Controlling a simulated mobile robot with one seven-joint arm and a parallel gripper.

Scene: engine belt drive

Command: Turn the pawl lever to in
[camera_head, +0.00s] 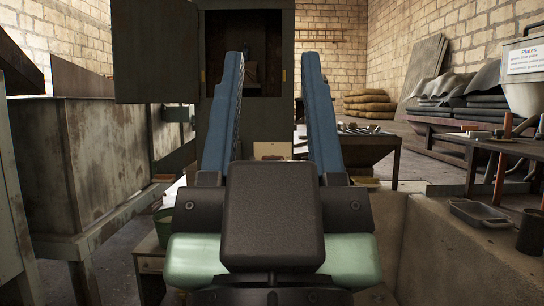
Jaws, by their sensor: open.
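My gripper (271,68) fills the middle of the head view. Its two long blue fingers stand apart and point away from me, with nothing between them. A tall grey cabinet (217,118) stands beyond the fingers, with its door (155,50) swung open to the left. The inside of the cabinet is dark, and a small brownish shape (251,72) shows in it between the fingertips. I cannot tell what it is. I cannot make out a pawl lever anywhere in view. My gripper hides much of the middle and the lower part of the scene.
A rusty metal tank (85,160) stands at the left. A table with small items (376,141) is behind the right finger. A bench at the right holds a grey tray (479,214) and a dark cup (531,232). Stacked sacks (370,104) lie at the back wall.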

